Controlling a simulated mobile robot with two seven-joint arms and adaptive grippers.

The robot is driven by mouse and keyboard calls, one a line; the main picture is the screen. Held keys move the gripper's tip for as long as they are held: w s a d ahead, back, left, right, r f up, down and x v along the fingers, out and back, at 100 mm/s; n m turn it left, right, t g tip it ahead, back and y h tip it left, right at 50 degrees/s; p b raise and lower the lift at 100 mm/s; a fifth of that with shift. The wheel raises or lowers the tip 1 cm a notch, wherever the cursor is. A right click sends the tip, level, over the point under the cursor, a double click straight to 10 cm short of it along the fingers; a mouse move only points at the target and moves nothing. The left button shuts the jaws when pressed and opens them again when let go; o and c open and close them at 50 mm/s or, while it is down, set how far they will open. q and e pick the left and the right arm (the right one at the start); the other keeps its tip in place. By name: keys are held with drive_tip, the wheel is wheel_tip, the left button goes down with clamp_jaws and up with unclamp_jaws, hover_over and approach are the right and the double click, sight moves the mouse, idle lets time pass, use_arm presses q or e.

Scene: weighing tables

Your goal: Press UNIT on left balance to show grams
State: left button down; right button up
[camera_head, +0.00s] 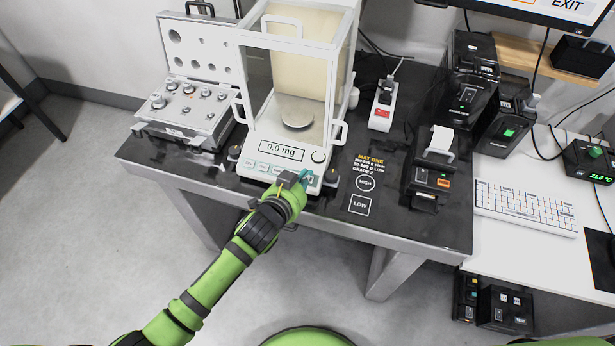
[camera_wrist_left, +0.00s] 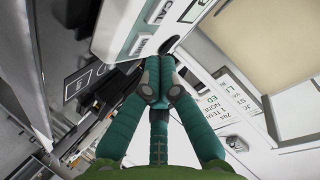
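The balance (camera_head: 246,155) stands on the black weighing table with its glass draft shield above. Its display (camera_head: 283,149) reads 0.0 mg. My left gripper (camera_head: 303,177) is at the right part of this row and covers some keys. In the left wrist view the fingertips (camera_wrist_left: 157,72) are together, empty, close to the white front panel (camera_wrist_left: 158,14). I cannot tell whether they touch a key. My right gripper is not in view.
An open weight case (camera_head: 185,125) stands left of the balance. A power strip (camera_head: 382,108) and a printer (camera_head: 432,165) stand to its right. HIGH and LOW markings (camera_head: 362,190) are on the table. A keyboard (camera_head: 525,207) lies on the white table at right.

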use_arm(q)
drive_tip(key=shift+f, duration=0.15)
idle(0.6)
drive_tip(key=shift+w+f, duration=0.15)
drive_tip(key=shift+f, duration=0.1)
drive_tip(key=shift+w+d+f+b, duration=0.1)
drive_tip(key=shift+f+b, duration=0.25)
drive_tip(key=shift+b, duration=0.1)
idle(0.5)
drive_tip(key=shift+s+r+p, duration=0.25)
drive_tip(key=shift+r+p, duration=0.5)
drive_tip(key=shift+p, duration=0.2)
drive_tip(key=r+p, duration=0.1)
drive_tip(key=s+r+p, duration=0.1)
drive_tip(key=r+p, duration=0.2)
drive_tip(key=p, duration=0.1)
drive_tip(key=shift+s+a+r, duration=0.3)
drive_tip(key=shift+s+a, duration=0.05)
drive_tip(key=shift+a, duration=0.05)
